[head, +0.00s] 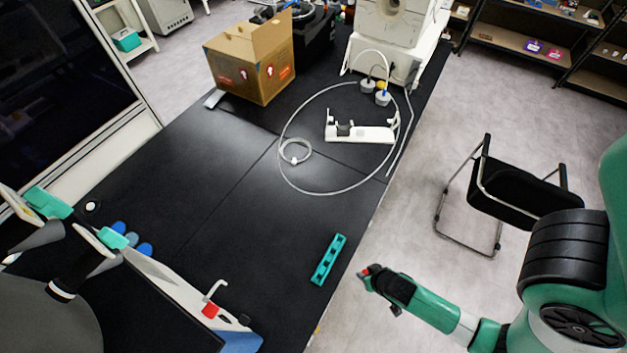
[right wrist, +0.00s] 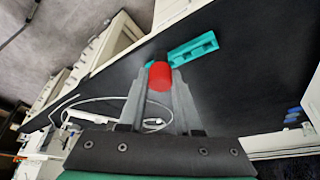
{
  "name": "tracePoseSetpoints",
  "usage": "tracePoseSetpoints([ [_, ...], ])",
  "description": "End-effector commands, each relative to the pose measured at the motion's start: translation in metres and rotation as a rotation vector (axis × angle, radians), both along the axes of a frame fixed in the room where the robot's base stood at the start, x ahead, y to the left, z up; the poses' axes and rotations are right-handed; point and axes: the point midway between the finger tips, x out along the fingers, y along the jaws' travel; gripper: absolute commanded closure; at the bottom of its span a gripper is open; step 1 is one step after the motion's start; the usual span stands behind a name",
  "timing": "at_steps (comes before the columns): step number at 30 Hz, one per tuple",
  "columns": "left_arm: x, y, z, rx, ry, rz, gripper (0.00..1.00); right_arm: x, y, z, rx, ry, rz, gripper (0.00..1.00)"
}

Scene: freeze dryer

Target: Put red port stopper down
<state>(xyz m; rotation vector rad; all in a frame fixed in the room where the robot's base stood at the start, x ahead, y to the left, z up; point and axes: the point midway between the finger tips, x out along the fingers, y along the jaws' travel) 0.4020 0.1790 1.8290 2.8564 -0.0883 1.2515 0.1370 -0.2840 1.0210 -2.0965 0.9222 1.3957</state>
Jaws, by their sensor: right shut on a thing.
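My right gripper (head: 377,276) is past the right edge of the black table, at the front, with its tip pointing left. It is shut on a small red port stopper (right wrist: 159,75), which sits between the fingertips in the right wrist view. A red spot of the stopper (head: 366,272) also shows at the gripper's tip in the head view. A teal slotted rack (head: 328,259) lies on the table to the left of the gripper. The rack also shows beyond the stopper in the right wrist view (right wrist: 195,49). My left gripper does not show.
White lab equipment with a red part (head: 210,310) fills the front left, with several blue round pieces (head: 131,239) beside it. A white holder (head: 362,134), looped tubing (head: 290,188) and a cardboard box (head: 250,62) are farther back. The middle of the table (head: 215,190) is bare.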

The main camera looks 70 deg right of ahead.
Motion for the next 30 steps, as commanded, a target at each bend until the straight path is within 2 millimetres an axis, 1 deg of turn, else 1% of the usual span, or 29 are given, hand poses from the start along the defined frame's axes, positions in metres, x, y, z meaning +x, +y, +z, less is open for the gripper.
tracePoseSetpoints([
  [2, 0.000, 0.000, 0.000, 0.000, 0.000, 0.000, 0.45, -0.005, 0.000, -0.006, 0.006, 0.010, -0.037, 1.00],
  [5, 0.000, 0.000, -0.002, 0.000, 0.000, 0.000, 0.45, 0.003, 0.008, -0.013, 0.008, 0.013, 0.007, 1.00],
  [8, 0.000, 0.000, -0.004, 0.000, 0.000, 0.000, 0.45, 0.014, 0.022, -0.019, 0.005, 0.016, 0.093, 1.00],
  [12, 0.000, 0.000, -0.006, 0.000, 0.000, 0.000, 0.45, 0.031, 0.048, -0.026, -0.002, 0.016, 0.257, 1.00],
  [15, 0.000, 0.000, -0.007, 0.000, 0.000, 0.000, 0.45, 0.041, 0.065, -0.027, -0.005, 0.009, 0.355, 1.00],
  [18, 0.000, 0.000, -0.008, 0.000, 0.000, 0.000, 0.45, 0.045, 0.075, -0.026, -0.005, 0.003, 0.406, 1.00],
  [22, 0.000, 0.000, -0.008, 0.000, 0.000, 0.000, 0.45, 0.045, 0.077, -0.026, -0.005, 0.003, 0.419, 1.00],
  [25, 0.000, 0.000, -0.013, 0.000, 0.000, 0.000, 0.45, 0.048, 0.074, -0.030, -0.005, 0.003, 0.412, 1.00],
  [28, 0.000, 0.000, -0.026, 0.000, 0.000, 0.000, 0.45, 0.056, 0.064, -0.039, -0.004, 0.002, 0.404, 1.00],
  [30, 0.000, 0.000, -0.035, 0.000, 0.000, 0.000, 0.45, 0.065, 0.054, -0.045, -0.005, 0.000, 0.401, 1.00],
])
